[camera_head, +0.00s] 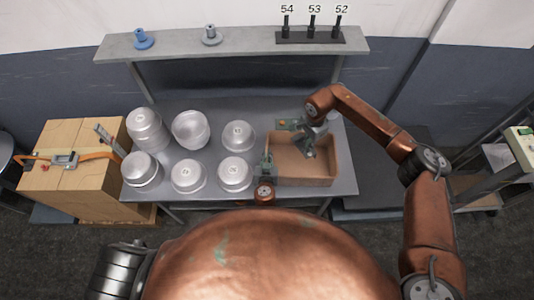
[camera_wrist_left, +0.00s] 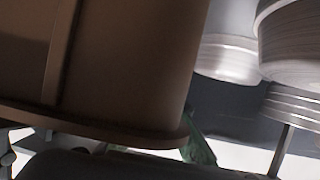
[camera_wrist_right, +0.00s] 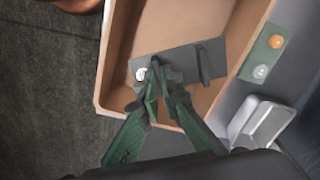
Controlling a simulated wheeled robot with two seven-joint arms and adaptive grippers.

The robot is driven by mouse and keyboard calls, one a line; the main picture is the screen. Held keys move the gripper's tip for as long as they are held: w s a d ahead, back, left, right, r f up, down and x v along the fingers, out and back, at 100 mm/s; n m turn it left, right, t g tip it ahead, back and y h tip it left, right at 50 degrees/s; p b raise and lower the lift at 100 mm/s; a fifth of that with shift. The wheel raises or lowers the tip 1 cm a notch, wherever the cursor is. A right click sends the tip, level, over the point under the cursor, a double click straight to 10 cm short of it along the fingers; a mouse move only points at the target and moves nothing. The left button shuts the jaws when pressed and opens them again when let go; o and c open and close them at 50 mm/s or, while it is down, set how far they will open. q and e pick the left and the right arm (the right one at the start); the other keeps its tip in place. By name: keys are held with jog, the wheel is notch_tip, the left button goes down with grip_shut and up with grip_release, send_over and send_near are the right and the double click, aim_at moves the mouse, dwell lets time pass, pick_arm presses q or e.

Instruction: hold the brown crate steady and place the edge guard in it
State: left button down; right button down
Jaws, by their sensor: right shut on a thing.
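The brown crate (camera_head: 318,182) stands open on the table at its right end. My right gripper (camera_wrist_right: 160,68) is shut on the edge guard (camera_wrist_right: 185,62), a dark grey plate with an upright rib. It holds the guard within the crate's outline; whether the guard touches the crate floor (camera_wrist_right: 205,25) I cannot tell. My left gripper (camera_head: 267,164) is at the crate's left wall. In the left wrist view the crate wall (camera_wrist_left: 130,70) fills much of the picture and hides the fingertips; one green finger (camera_wrist_left: 198,150) shows beside the rim.
Several silvery pans (camera_head: 188,176) stand on the table (camera_head: 205,199) left of the crate. A green panel (camera_wrist_right: 264,52) with an orange and a white knob lies beside the crate. A shelf (camera_head: 240,43) runs above the back. A cardboard box (camera_head: 60,190) stands at the left.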

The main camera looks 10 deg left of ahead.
jog(key=shift+f, duration=2)
jog(key=c, duration=2)
grip_release()
jog(key=shift+c, duration=0.2)
jog(key=shift+r, duration=0.1)
notch_tip(320, 180, up, 12)
jog(key=shift+f, duration=0.1)
